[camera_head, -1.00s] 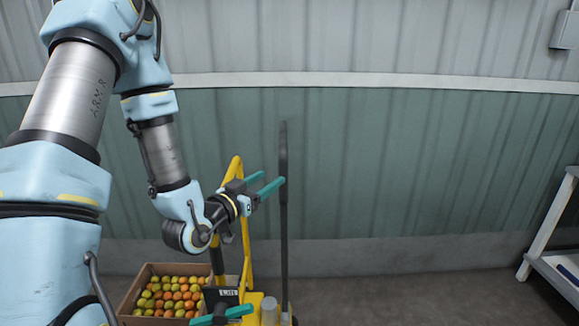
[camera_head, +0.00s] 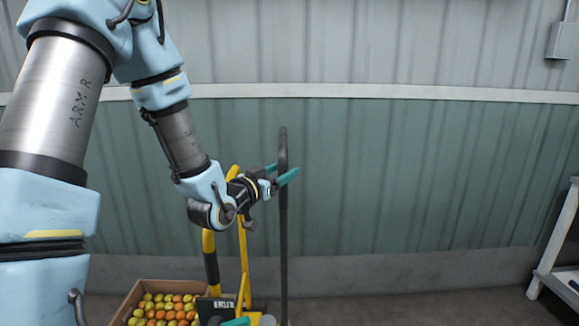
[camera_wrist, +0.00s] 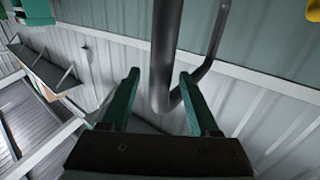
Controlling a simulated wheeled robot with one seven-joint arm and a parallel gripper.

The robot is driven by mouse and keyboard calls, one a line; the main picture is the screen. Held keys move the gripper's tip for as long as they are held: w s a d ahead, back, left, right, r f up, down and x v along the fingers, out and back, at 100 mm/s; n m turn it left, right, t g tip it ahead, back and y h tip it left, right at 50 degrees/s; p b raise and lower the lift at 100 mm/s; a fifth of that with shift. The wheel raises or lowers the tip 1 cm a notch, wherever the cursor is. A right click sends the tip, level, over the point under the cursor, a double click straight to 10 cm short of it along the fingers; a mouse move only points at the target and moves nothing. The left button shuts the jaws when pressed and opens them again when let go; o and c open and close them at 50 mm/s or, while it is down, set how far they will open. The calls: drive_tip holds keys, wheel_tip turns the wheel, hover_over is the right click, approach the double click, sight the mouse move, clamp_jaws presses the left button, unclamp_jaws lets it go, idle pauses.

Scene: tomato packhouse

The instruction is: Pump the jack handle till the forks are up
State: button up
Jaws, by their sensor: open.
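The jack handle is a tall dark bar (camera_head: 284,235) standing upright beside the yellow frame of the jack (camera_head: 244,265). My gripper (camera_head: 282,174) is open, with its teal fingers at the upper part of the bar, one on either side of it as the head view shows. In the wrist view the dark bar (camera_wrist: 165,55) runs between or just beyond the open fingertips (camera_wrist: 160,80); I see no contact. The forks are not in view.
A cardboard box of tomatoes (camera_head: 128,305) sits at the lower left beside the jack. A corrugated wall (camera_head: 420,180) stands behind. A white-legged table (camera_head: 553,240) is at the right edge. The floor between is clear.

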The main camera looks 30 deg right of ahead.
drive_tip(key=shift+p+x, duration=0.4)
drive_tip(key=shift+x, duration=1.45)
drive_tip(key=shift+c, duration=0.4)
clamp_jaws()
